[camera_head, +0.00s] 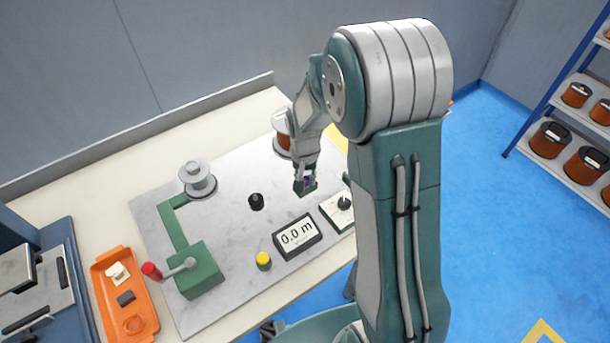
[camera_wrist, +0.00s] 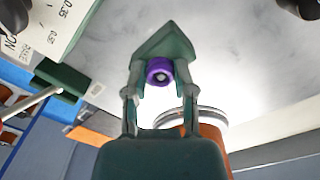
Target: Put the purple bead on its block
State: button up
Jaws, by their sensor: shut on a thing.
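The purple bead (camera_wrist: 159,70) is a small ring with a dark hole. It sits between the two fingers of my gripper (camera_head: 306,178), which are shut on it. The bead also shows as a small purple patch in the head view (camera_head: 308,181), mostly covered by the fingers.
A display reading 0.0 m (camera_head: 296,237) and a white panel with a black knob (camera_head: 339,210) stand close by. A copper spool (camera_head: 282,137) is behind my gripper. A black post (camera_head: 256,201), yellow button (camera_head: 263,261), green crank box (camera_head: 196,271) and orange tray (camera_head: 106,262) lie leftward.

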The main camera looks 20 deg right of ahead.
jog(key=o, duration=0.8)
notch_tip(320, 180, up, 12)
jog(key=shift+w+a+f, duration=0.1)
dwell(0.5)
jog(key=s+r+n+t, duration=0.1)
jog(key=s+r+t, duration=0.1)
jog(key=s+r, duration=0.2)
jog(key=s+r+n+t, duration=0.2)
jog(key=s+r, duration=0.2)
jog(key=s, duration=0.6)
jog(key=s+r+n+t, duration=0.1)
jog(key=s+r, duration=0.3)
jog(key=s, duration=0.3)
jog(key=shift+r+t, duration=0.1)
jog(key=shift+t, duration=0.3)
